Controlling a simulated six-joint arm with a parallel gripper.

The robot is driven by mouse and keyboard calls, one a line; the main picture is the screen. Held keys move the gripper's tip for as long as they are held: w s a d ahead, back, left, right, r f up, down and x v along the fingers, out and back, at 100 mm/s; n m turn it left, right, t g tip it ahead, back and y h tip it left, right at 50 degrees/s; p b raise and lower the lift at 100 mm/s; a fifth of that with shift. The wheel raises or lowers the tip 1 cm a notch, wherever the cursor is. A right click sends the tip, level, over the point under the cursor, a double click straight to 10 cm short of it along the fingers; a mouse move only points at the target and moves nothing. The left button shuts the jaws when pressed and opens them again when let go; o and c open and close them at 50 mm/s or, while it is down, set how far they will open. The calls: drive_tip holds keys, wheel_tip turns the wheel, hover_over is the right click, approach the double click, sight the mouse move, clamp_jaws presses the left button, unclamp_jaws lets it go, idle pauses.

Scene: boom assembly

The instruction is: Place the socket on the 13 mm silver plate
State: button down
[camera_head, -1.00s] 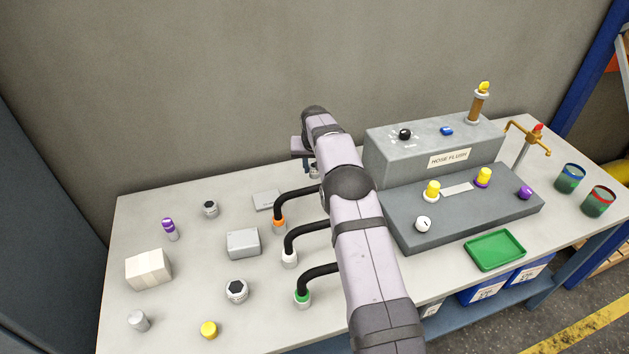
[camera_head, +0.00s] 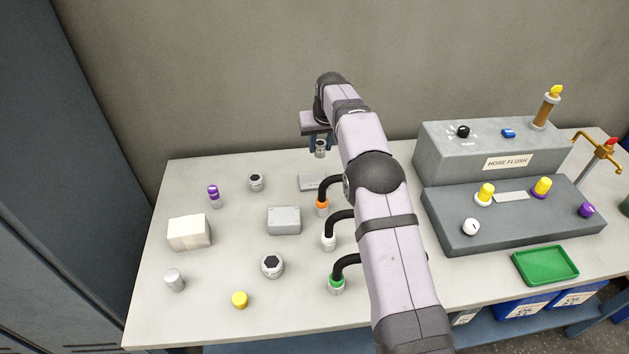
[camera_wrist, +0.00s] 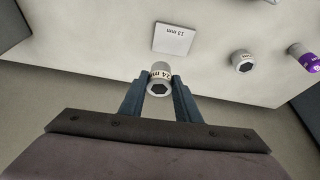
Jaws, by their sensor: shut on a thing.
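My gripper (camera_head: 319,146) is shut on a silver socket (camera_head: 320,152) with a dark hexagonal opening. In the wrist view the socket (camera_wrist: 160,80) sits between the two blue fingers, and its pale label ends in "4 mm"; the first digit is hard to read. The silver plate (camera_head: 312,183) lies flat on the table, below and in front of the gripper in the head view. In the wrist view the plate (camera_wrist: 174,39) bears an upside-down "13 mm" marking. The socket is apart from the plate, above the table's back part.
Two other sockets (camera_head: 256,182) (camera_head: 272,266) stand on the table. A grey box (camera_head: 284,220), a purple-topped piece (camera_head: 214,196) and a white block (camera_head: 189,232) are to the left. Black hoses (camera_head: 338,225) stand near my arm. The hose flush station (camera_head: 510,215) is at right.

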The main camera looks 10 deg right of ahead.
drive_tip(key=a, duration=0.2)
drive_tip(key=p, duration=0.3)
hover_over(312, 177)
drive_tip(key=s, duration=0.2)
drive_tip(key=shift+n, duration=0.4)
drive_tip(key=shift+s+d+f, duration=0.1)
drive_tip(key=shift+f, duration=2.1)
drive_tip(key=shift+s+d+f, duration=0.1)
drive_tip(key=shift+f, duration=2.05)
drive_tip(key=shift+w+f, duration=0.1)
drive_tip(key=shift+f, duration=0.4)
drive_tip(key=shift+f, duration=0.2)
drive_tip(key=c, duration=1.3)
unclamp_jaws()
drive_tip(key=shift+c, duration=0.2)
drive_tip(key=shift+r, duration=0.3)
